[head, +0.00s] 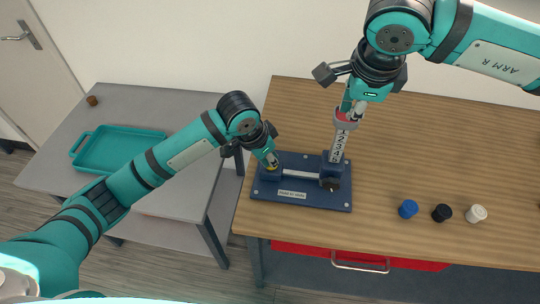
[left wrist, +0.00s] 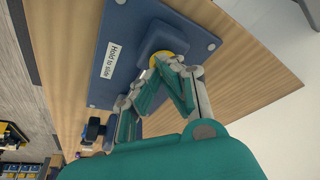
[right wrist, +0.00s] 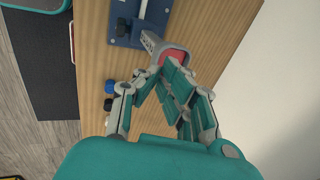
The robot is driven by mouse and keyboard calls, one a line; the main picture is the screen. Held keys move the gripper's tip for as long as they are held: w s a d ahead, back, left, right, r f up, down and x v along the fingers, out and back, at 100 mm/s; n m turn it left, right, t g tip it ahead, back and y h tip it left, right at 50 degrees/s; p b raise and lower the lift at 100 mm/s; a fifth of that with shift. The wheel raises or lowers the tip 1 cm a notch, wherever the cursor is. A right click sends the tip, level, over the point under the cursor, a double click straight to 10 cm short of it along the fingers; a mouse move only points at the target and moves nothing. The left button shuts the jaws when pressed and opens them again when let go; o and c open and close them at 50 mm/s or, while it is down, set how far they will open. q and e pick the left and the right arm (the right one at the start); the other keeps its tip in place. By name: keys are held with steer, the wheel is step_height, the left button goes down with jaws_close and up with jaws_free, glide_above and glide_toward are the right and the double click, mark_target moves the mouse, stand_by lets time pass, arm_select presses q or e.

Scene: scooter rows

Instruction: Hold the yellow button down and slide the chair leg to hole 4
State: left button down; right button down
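The yellow button (head: 271,168) sits on a block at the left of the blue base plate (head: 310,202). My left gripper (head: 270,160) is shut, with its tips at the button; in the left wrist view the button (left wrist: 162,57) shows partly behind them. Whether it is pressed in, I cannot tell. The grey chair leg (head: 339,145), marked with numbers, stands slightly tilted in a blue socket (head: 333,172) with a dark knob. My right gripper (head: 350,108) is shut at the leg's top end, whose red face (right wrist: 178,56) shows behind the fingertips in the right wrist view.
A blue cap (head: 408,209), a black cap (head: 442,213) and a white cap (head: 476,213) lie on the wooden table (head: 420,150), right of the plate. A grey side table at left carries a teal tray (head: 117,149). A red drawer (head: 350,257) is under the table's front.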

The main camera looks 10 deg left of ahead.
mark_target(345, 131)
arm_select(q)
steer(key=shift+f, duration=0.1)
arm_select(e)
steer(key=shift+f, duration=2.7)
steer(key=shift+r, duration=0.2)
steer(key=shift+r, duration=2.35)
